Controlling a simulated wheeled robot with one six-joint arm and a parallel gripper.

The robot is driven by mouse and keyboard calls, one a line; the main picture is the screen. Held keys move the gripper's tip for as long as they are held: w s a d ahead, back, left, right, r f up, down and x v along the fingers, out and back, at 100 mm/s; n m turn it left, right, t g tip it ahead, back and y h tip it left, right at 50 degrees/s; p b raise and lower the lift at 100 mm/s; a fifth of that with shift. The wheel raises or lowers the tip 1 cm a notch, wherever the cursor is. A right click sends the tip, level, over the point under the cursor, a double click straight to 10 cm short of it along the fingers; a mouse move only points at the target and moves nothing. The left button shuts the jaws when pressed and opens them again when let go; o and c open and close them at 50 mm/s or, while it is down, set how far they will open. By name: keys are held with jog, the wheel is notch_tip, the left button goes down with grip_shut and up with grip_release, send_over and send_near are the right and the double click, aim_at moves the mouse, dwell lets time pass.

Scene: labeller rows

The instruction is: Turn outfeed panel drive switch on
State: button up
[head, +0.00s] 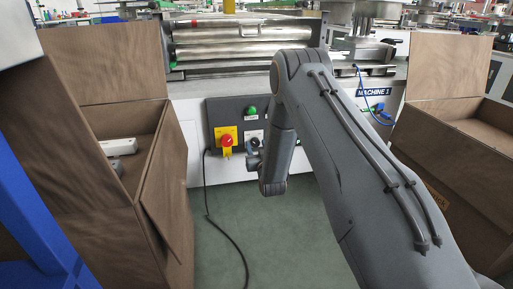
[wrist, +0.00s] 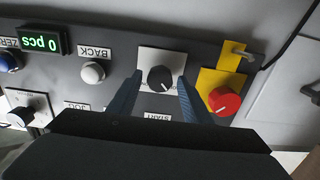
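A dark control panel (head: 231,111) is on the front of the machine in the head view. In the wrist view a black rotary knob (wrist: 159,79) with a white pointer line sits on a pale plate (wrist: 166,56). No readable name for it shows, so I cannot confirm that it is the drive switch. My gripper (wrist: 157,92) is open, its two blue fingers on either side of this knob. Contact cannot be told. In the head view my gripper (head: 254,158) is at the panel, partly hidden by my arm.
A red knob (wrist: 224,101) on a yellow plate (wrist: 209,80) is close beside the right finger. A white BACK button (wrist: 93,73), a green counter display (wrist: 40,42) and another black knob (wrist: 21,116) lie left. Cardboard boxes (head: 172,190) (head: 455,172) flank the floor; a cable (head: 225,235) hangs down.

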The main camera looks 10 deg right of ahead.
jog(key=c, duration=0.8)
jog(key=shift+m+p, duration=0.4)
jog(key=m+p, duration=0.3)
jog(key=m, duration=0.2)
jog(key=shift+m+p, duration=0.3)
jog(key=m+p, duration=0.2)
jog(key=m, duration=0.3)
jog(key=shift+m+p, duration=0.3)
jog(key=shift+p, duration=0.05)
jog(key=m+p, duration=0.2)
jog(key=m, duration=0.3)
jog(key=shift+m, duration=0.4)
jog(key=shift+f, duration=0.1)
jog(key=o, duration=1.1)
jog(key=shift+c, duration=0.2)
